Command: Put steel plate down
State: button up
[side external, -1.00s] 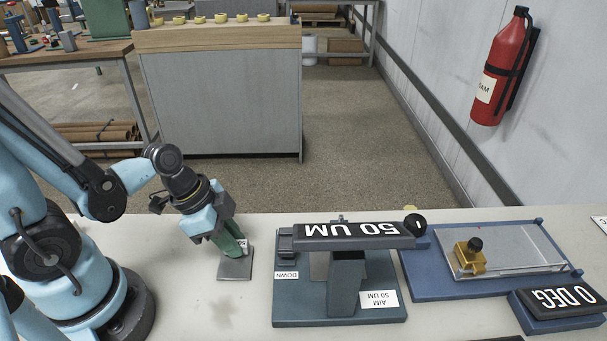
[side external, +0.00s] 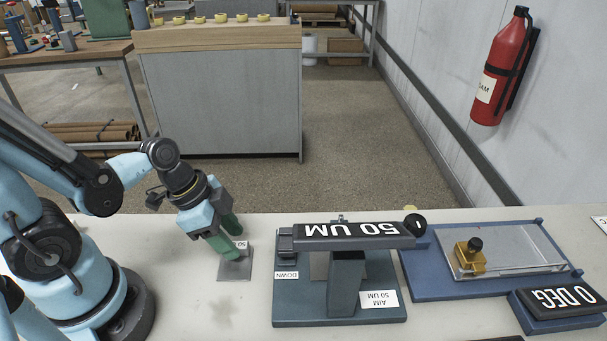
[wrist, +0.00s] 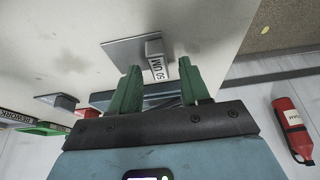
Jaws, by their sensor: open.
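The steel plate (side external: 235,269) is a small flat grey square lying on the white table, left of the blue-grey gauge stand. It also shows in the wrist view (wrist: 123,49). A small upright block with a "50 UM" label (wrist: 157,68) stands on it. My gripper (side external: 237,245) has green fingers and is over the plate, tilted down to the right. In the wrist view my gripper (wrist: 159,68) is open, its two fingertips apart on either side of the labelled block, with gaps showing. The plate rests flat on the table.
The gauge stand (side external: 285,310) with a "50 UM" display stands just right of the plate. Further right are a blue tray (side external: 425,290) with a clear sheet and brass piece, and a "0 DEG" display (side external: 562,300). Table left and front of the plate is clear.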

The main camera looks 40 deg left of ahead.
jog(key=shift+v, duration=5.45)
jog(key=w+r+n+t+y, duration=0.1)
jog(key=w+n+t+y, duration=0.2)
jog(key=w+n, duration=0.5)
jog(key=shift+w+a+r+n+t, duration=0.15)
jog(key=shift+w+r+n+t, duration=0.2)
jog(key=shift+n+t, duration=0.15)
